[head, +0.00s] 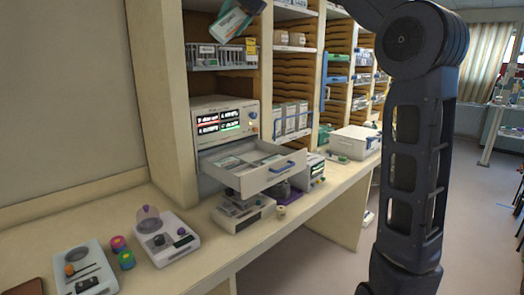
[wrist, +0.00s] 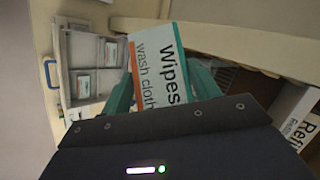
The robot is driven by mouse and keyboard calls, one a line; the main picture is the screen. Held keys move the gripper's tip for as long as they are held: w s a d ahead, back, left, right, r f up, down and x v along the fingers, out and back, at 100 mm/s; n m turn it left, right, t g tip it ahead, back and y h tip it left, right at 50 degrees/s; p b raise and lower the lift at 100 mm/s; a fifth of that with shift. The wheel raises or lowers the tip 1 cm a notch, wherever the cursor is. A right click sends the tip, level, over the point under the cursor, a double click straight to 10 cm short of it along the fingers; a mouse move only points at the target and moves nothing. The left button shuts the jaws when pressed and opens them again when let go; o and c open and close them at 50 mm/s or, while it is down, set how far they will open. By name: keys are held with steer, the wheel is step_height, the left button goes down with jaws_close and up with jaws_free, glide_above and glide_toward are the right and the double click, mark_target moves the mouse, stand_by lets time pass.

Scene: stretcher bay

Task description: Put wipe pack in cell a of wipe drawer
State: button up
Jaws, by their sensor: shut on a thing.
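The wipe pack (wrist: 160,62) is a white box with teal and orange edges, printed "Wipes wash cloth". My gripper (wrist: 163,80) is shut on it, with a teal finger on each side. In the head view the pack (head: 231,24) is tilted, high above the drawer and in front of the upper shelves; the gripper is partly cut off by the top edge. The wipe drawer (head: 283,174) is pulled open, with a blue handle and inner dividers. In the wrist view the drawer (wrist: 63,72) is at the left, with small packs in some cells. I cannot read cell letters.
A display unit (head: 224,123) stands just above the drawer. A shelf with grey racks (head: 222,57) is behind the held pack. Devices (head: 165,240) crowd the counter below and left. A white box (head: 354,142) is on the counter farther right. Air above the drawer's front looks free.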

steer(key=w+d+f+m+t+h, duration=0.2)
steer(key=w+d+f+m+t, duration=0.15)
steer(key=w+d+f, duration=1.95)
steer(key=w+d+f+m+t+h, duration=0.1)
steer(key=d+f+m+h, duration=0.15)
steer(key=d+f, duration=0.6)
steer(key=w+d+f+m+h, duration=0.1)
steer(key=d+f+m, duration=0.25)
steer(key=f, duration=0.95)
steer(key=w+d+f+m+t+h, duration=0.1)
steer(key=d+f+m+h, duration=0.15)
steer(key=d+f, duration=0.65)
steer(key=s+d+f+m+g+h, duration=0.1)
steer(key=s+d+f+m+h, duration=0.25)
steer(key=f, duration=0.85)
steer(key=s+d+f+m, duration=0.3)
steer(key=s+d+f, duration=0.3)
steer(key=f, duration=0.6)
steer(key=s+a+f+n+y, duration=0.1)
steer(key=s+a+f+n, duration=0.1)
steer(key=a+f, duration=0.5)
steer(key=s+a+f+n+y, duration=0.2)
steer(key=a+f, duration=0.4)
steer(key=a, duration=0.3)
steer(key=shift+s+f+n+t, duration=0.25)
steer(key=shift+f+n+t, duration=0.1)
steer(key=shift+n, duration=0.2)
